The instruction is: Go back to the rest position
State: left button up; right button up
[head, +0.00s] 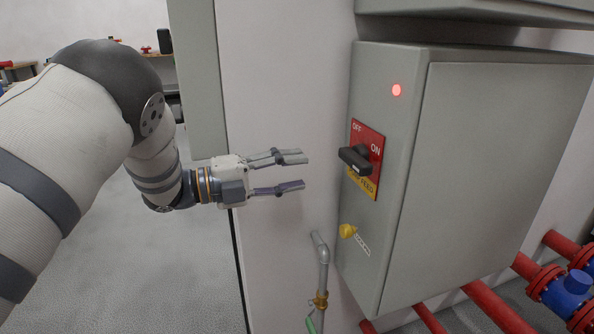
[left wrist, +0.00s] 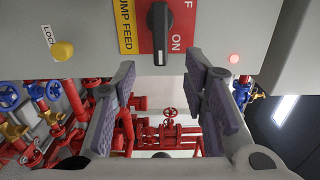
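My left gripper (head: 304,171) is open and empty, just left of the control box front in the head view. Its two fingers are spread apart, with a gap between them and the black rotary switch (head: 356,158). The switch sits on a red plate marked OFF and ON, with a yellow label below. In the left wrist view, the switch (left wrist: 160,30) is beyond the open fingers (left wrist: 160,78) and not between them. I cannot tell for sure which mark its handle points to. My right gripper is not in view.
The grey control box (head: 480,170) has a lit red lamp (head: 397,90) and a yellow knob (head: 347,231). Red pipes (head: 495,305) and a blue valve (head: 568,291) are at lower right. Open floor (head: 165,270) lies at left.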

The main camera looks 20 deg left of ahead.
pick_arm(q)
jog(key=s+a+f+n+t+y+p, duration=0.1)
jog(key=s+a+f+n+y, duration=0.2)
jog(key=f+n, duration=0.45)
jog(key=s+f+n+t+y+p, duration=0.1)
jog(key=s+f+n+y, duration=0.1)
jog(key=f+n+y, duration=0.55)
jog(key=s+a+f+n+g+y, duration=0.15)
jog(key=s+f+n+g, duration=0.3)
jog(key=s+f, duration=0.8)
jog(key=s+f+n+g+y+p, duration=0.1)
jog(key=s+n+g, duration=0.4)
jog(key=s, duration=1.2)
jog(key=s+f+n+g+y+p, duration=0.1)
jog(key=s+n+g, duration=0.4)
jog(key=s, duration=1.2)
jog(key=shift+s+d+f+g+y, duration=0.15)
jog(key=shift+s+f+g+y, duration=0.15)
jog(key=shift+f, duration=0.5)
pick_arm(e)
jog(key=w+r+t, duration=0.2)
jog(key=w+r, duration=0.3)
pick_arm(q)
jog(key=shift+w, duration=0.15)
